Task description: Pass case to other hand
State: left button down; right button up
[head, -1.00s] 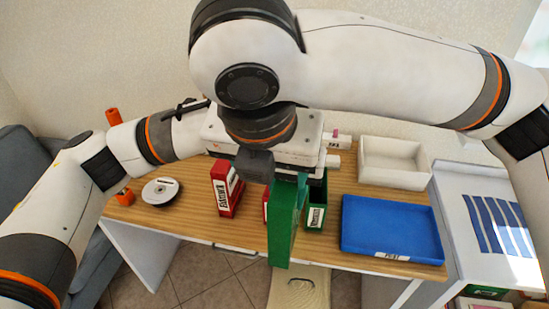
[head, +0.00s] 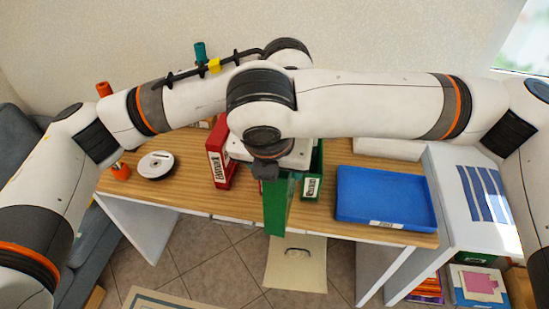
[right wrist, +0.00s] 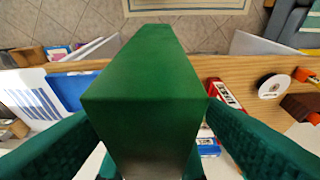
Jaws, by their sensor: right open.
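A green case (head: 275,207) hangs upright below my right arm's wrist, in front of the desk's near edge in the head view. In the right wrist view the green case (right wrist: 145,95) fills the middle. My right gripper (right wrist: 147,112) is open, one finger on each side of the case; whether either touches it I cannot tell. My left arm reaches in from the left and passes behind my right arm's wrist. The left gripper's fingers are hidden there.
The wooden desk (head: 185,190) holds a disc stack (head: 155,165), a red labelled box (head: 218,155), a green labelled box (head: 312,187) and a blue tray (head: 385,196). A white bin (head: 390,148) is partly covered by my right arm.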

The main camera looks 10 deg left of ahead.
jog(key=c, duration=1.2)
pick_arm(q)
jog(key=c, duration=0.8)
grip_release()
pick_arm(e)
jog(key=shift+c, duration=0.3)
pick_arm(q)
jog(key=shift+r, duration=0.1)
